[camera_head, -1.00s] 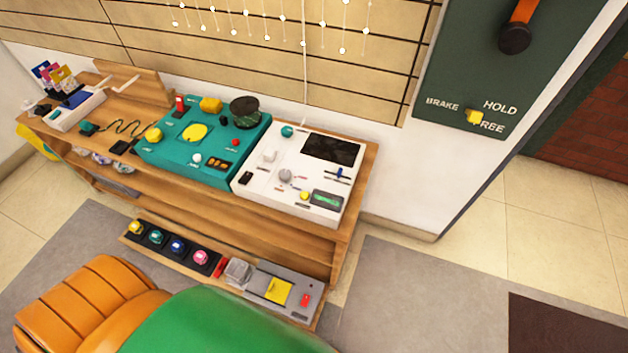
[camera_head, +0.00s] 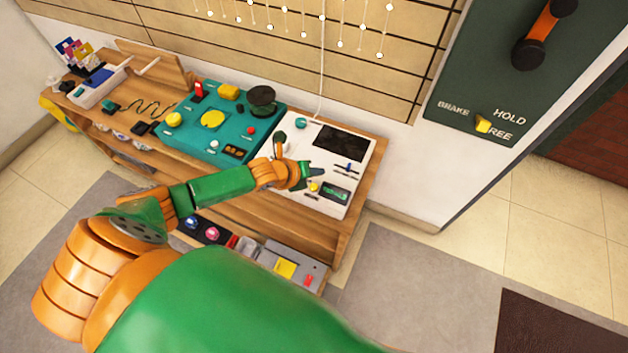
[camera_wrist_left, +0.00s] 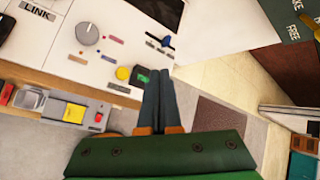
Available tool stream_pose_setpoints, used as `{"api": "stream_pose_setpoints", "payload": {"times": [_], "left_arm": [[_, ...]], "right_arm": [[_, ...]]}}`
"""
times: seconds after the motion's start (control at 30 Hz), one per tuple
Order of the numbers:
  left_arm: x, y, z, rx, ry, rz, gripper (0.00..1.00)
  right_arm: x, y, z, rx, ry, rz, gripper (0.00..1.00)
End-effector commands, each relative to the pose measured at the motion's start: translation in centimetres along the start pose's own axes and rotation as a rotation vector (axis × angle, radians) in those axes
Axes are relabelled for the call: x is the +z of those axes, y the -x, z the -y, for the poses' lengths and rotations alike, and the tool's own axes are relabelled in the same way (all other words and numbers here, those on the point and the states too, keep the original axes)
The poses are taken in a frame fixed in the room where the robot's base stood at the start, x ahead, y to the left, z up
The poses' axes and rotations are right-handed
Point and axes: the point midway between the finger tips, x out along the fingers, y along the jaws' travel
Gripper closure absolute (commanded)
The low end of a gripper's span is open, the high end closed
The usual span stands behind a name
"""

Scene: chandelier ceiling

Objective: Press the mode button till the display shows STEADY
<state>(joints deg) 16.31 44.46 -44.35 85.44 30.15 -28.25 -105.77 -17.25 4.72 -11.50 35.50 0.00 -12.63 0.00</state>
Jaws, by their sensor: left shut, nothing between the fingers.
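The white panel (camera_head: 358,150) lies on the wooden bench. It carries a small display (camera_head: 335,192) with green content too small to read, and a round yellow button (camera_head: 313,187) just left of it. In the left wrist view the yellow button (camera_wrist_left: 123,73) and part of the green display (camera_wrist_left: 140,76) show left of my fingers. My left gripper (camera_head: 317,171) is shut and empty over the panel, close to the yellow button; I cannot tell whether it touches anything. Its fingers (camera_wrist_left: 160,75) hide part of the display in the wrist view. My right gripper is not in view.
A grey knob (camera_wrist_left: 87,33) and a blue-handled slider (camera_head: 348,168) sit near my gripper on the panel. A teal panel (camera_head: 185,140) stands to its left. A lower shelf holds a grey box (camera_head: 312,270). A green wall board (camera_head: 465,85) is at the right.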

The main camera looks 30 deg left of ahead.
Motion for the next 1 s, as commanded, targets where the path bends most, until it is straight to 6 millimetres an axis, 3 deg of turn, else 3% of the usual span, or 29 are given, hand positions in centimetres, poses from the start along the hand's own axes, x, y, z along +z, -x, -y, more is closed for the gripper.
{"api": "stream_pose_setpoints", "payload": {"times": [0.03,0.17,0.57,0.77,1.0], "left_arm": [[1.1,0.0,-0.4,0.001,-0.046,0.019,1.0],[2.2,0.1,-0.7,-0.001,-0.109,0.038,1.0],[2.1,-0.2,-0.9,-0.002,-0.113,0.039,1.0],[1.3,-1.6,-1.9,-0.002,-0.111,0.039,1.0],[-0.3,-4.2,-4.0,-0.001,-0.111,0.038,1.0]], "right_arm": [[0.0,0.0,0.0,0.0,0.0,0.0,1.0],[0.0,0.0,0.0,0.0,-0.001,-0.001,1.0],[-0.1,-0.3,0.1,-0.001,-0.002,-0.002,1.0],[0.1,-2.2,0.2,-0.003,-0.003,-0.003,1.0],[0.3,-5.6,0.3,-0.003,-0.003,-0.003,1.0]]}}
